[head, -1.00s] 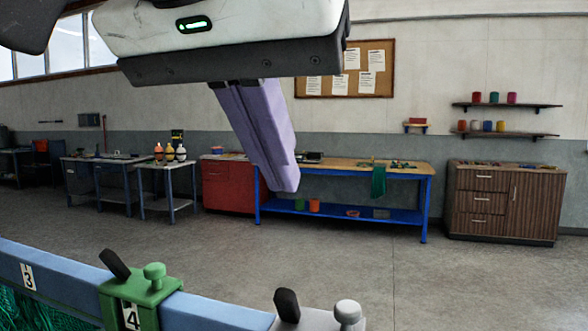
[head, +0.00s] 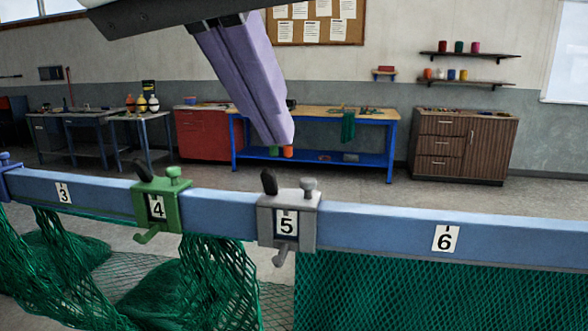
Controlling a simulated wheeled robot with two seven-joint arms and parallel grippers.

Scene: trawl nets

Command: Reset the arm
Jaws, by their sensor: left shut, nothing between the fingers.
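My left gripper (head: 281,140) comes down from the top of the head view. Its two purple fingers are pressed together with nothing between them. The fingertips hang in front of the blue workbench in the picture, above the blue rail and apart from it. My right gripper is not in the picture.
A blue rail (head: 385,231) with numbers 3 to 6 crosses the front. A green clamp (head: 158,204) and a grey clamp (head: 288,222) sit on it. Green netting (head: 440,300) hangs below. A blue workbench (head: 390,135) and brown cabinet (head: 463,145) stand behind, across open floor.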

